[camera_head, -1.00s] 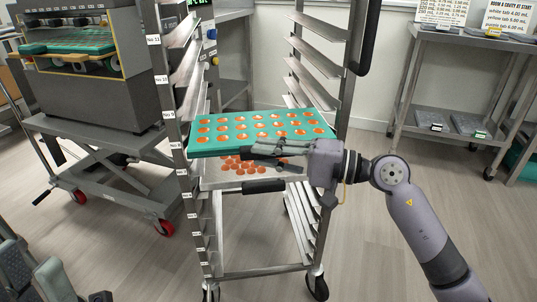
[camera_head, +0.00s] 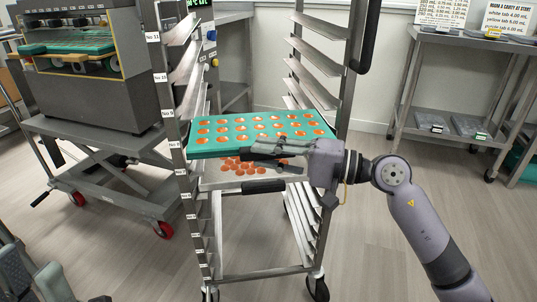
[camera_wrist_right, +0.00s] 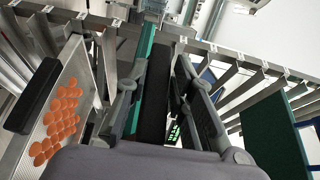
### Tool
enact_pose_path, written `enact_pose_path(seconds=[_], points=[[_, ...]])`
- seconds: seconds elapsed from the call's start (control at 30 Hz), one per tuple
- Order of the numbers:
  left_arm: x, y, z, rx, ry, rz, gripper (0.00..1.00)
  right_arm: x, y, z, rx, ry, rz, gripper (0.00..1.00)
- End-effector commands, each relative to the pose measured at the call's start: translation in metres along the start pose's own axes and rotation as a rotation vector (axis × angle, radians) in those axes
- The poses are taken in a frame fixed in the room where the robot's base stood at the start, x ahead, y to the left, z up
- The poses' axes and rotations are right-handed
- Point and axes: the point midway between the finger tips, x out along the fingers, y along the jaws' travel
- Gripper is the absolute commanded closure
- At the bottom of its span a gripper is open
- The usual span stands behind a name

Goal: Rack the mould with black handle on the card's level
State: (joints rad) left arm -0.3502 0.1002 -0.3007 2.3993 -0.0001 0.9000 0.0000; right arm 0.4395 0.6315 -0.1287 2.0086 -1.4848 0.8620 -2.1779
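The teal mould (camera_head: 215,150) with rows of orange cavities sits between the uprights of the rack (camera_head: 172,110), near the No 8 label. My right gripper (camera_head: 268,155) is at its front edge, coming from the right. In the right wrist view, the mould's edge (camera_wrist_right: 146,42) and its black handle (camera_wrist_right: 154,105) lie between the spread fingers of my right gripper (camera_wrist_right: 165,80). A gap shows between the handle and the right finger, so the gripper looks open around it. Part of my left arm shows at the lower left; its fingertips are not visible.
Below the mould is a metal tray (camera_head: 215,180) with orange pieces and a black front handle (camera_head: 264,187). A depositor machine (camera_head: 85,75) stands on a lift cart at left. A steel table (camera_head: 470,45) with cards (camera_head: 442,12) is at right. Upper rack levels are empty.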

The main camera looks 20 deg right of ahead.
Motion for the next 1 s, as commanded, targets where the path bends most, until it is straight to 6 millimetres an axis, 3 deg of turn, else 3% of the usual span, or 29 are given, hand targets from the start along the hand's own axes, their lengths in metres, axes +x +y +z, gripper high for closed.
enact_pose_path(seconds=[0.27, 0.63, 0.77, 1.0], points=[[0.0, 0.0, 0.0, 0.0, 0.0, 0.0, 0.6, 0.0, 0.0, 0.0, 0.001, 0.0, 0.0, 0.57], [0.001, -0.001, -0.001, 0.002, 0.003, -0.001, 0.6, -0.004, 0.002, 0.0, 0.005, 0.0, 0.004, 0.57], [0.001, -0.001, -0.001, 0.002, 0.002, 0.0, 0.6, -0.021, 0.003, -0.001, 0.005, 0.002, 0.005, 0.57], [0.0, 0.0, 0.0, 0.001, 0.001, 0.0, 0.6, -0.072, 0.003, 0.0, 0.005, 0.002, 0.006, 0.57]])
